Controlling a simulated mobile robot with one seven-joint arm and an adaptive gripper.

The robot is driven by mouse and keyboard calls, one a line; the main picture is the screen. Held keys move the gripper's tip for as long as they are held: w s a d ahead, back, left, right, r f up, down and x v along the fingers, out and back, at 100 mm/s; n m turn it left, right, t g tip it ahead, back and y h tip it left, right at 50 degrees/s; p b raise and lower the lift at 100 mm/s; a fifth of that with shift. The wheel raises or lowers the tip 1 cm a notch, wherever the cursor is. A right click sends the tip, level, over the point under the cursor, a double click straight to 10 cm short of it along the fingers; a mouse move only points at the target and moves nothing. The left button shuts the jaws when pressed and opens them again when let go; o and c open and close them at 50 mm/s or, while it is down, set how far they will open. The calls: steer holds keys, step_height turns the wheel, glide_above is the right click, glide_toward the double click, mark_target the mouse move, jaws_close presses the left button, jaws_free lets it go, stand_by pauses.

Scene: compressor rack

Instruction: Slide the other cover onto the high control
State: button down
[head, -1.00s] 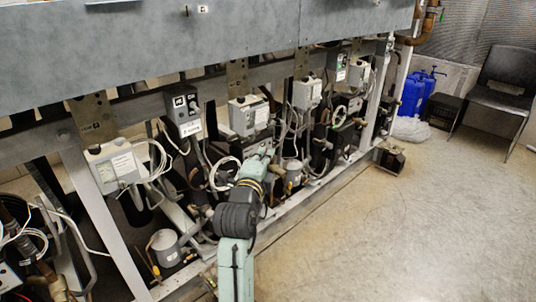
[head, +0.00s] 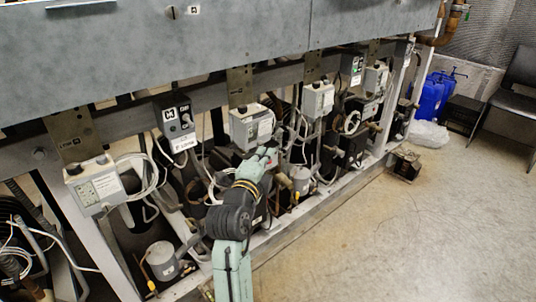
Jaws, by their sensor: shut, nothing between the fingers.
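Several pale grey control boxes hang along the rack: one at the left (head: 97,185), one in the middle (head: 251,127), and others at the right (head: 318,99) and far right (head: 376,78). I cannot tell which is the high control, and I cannot make out a separate loose cover. My arm reaches up from the bottom middle. My gripper (head: 278,133) is small and dark against the clutter beyond my wrist, close to the right side of the middle box. It is shut and empty; whether it touches the box is unclear.
A dark labelled control (head: 174,117) hangs left of the middle box. Looped white cables (head: 143,172), pipes and a grey canister (head: 162,261) crowd the rack. A wide grey panel (head: 200,45) overhangs it.

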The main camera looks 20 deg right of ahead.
stand_by(0.3)
steer(key=shift+w+a+b, duration=0.2)
steer(key=shift+w+b, duration=0.55)
steer(key=shift+w, duration=0.4)
